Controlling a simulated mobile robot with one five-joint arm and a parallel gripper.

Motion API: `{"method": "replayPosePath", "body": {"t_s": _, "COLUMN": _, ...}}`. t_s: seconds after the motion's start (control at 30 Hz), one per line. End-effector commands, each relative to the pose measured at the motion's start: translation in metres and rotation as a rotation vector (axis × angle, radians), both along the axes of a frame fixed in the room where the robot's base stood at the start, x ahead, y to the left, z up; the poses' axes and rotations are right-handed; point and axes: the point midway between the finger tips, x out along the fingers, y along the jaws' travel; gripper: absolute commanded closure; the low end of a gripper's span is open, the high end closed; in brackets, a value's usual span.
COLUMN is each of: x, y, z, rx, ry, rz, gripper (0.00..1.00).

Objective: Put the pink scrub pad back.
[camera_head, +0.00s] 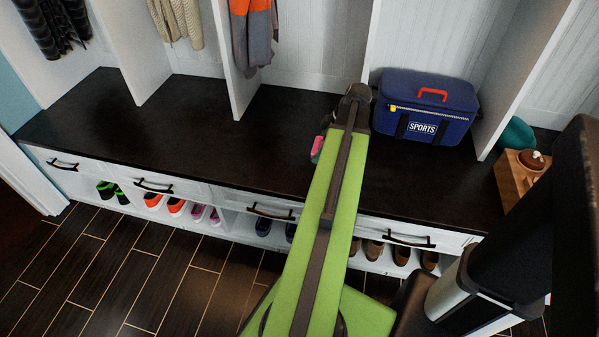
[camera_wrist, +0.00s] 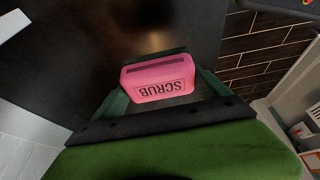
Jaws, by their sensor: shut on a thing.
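The pink scrub pad (camera_wrist: 160,78), marked "SCRUB", is between the dark green fingers of my gripper (camera_wrist: 157,80) in the wrist view. My gripper is shut on it. The dark bench top (camera_wrist: 70,65) shows behind the pad; I cannot tell whether the pad touches it. In the head view only a small pink edge of the pad (camera_head: 317,146) shows left of my green arm, over the bench top (camera_head: 180,125). My arm hides the rest of the pad and most of the gripper there.
A blue "SPORTS" cooler bag (camera_head: 425,108) stands on the bench right of my arm. A wooden crate (camera_head: 516,182) with a brown lidded pot (camera_head: 532,160) and a teal object (camera_head: 516,135) are farther right. White dividers (camera_head: 240,65) split the bench back. The bench's left part is clear.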

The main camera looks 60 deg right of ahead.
Motion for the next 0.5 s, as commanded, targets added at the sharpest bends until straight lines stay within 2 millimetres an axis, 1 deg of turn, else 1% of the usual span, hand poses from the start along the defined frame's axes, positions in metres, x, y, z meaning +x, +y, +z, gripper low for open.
{"method": "replayPosePath", "body": {"t_s": 0.03, "x": 0.01, "y": 0.012, "z": -0.018, "rx": 0.0, "ry": 0.0, "rz": 0.004, "gripper": 0.66}}
{"method": "replayPosePath", "body": {"t_s": 0.2, "x": 0.041, "y": 0.038, "z": -0.04, "rx": 0.0, "ry": 0.0, "rz": 0.003, "gripper": 0.66}}
{"method": "replayPosePath", "body": {"t_s": 0.33, "x": 0.054, "y": 0.047, "z": -0.046, "rx": 0.0, "ry": 0.0, "rz": 0.001, "gripper": 0.66}}
{"method": "replayPosePath", "body": {"t_s": 0.5, "x": 0.057, "y": 0.049, "z": -0.046, "rx": 0.0, "ry": 0.0, "rz": 0.0, "gripper": 0.66}}
